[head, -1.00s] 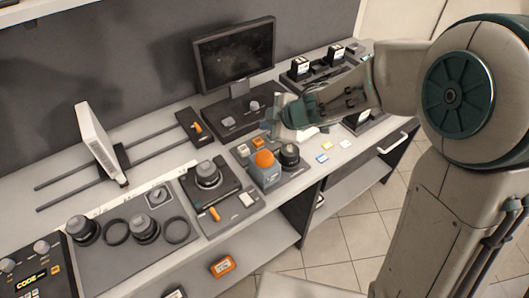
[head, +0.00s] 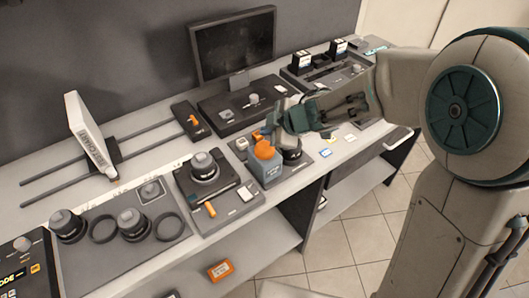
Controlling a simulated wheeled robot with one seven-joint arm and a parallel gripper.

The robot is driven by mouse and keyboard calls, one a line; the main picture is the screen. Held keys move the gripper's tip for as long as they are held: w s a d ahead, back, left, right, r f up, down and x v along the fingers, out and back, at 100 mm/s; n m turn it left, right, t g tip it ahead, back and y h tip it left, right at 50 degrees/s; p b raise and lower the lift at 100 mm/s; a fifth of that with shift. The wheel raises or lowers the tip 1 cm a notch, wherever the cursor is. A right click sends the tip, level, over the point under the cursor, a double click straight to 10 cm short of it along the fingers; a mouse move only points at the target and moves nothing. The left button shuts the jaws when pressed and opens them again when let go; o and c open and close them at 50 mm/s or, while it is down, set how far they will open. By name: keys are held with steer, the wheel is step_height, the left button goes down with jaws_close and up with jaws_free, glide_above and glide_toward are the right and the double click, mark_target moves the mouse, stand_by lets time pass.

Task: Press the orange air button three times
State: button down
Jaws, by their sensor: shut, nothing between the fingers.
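The orange air button (head: 264,149) is a dome on top of a blue-grey box (head: 265,170), on a dark panel near the front edge of the bench. My gripper (head: 274,132) is shut and empty. In the head view its fingertips are right by the upper right side of the dome. I cannot tell from this one view whether they touch it. The gripper hides part of the panel behind the button.
A dark round knob (head: 291,156) stands close to the right of the button box. A black knob unit (head: 204,168) is to the left. A monitor (head: 234,47) stands behind. Small coloured tiles (head: 326,152) lie at the right, near the bench edge.

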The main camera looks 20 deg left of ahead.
mark_target(263, 143)
steer(key=shift+f+b, duration=0.45)
steer(key=shift+f, duration=0.7)
stand_by(1.1)
steer(key=shift+f, duration=0.4)
steer(key=shift+f+b, duration=0.65)
steer(key=shift+f, duration=0.15)
stand_by(0.7)
steer(key=shift+r, duration=0.1)
steer(key=shift+r+p, duration=1.15)
steer(key=shift+p, duration=0.3)
step_height(263, 143, up, 5)
steer(key=p, duration=0.5)
steer(key=shift+p, duration=0.4)
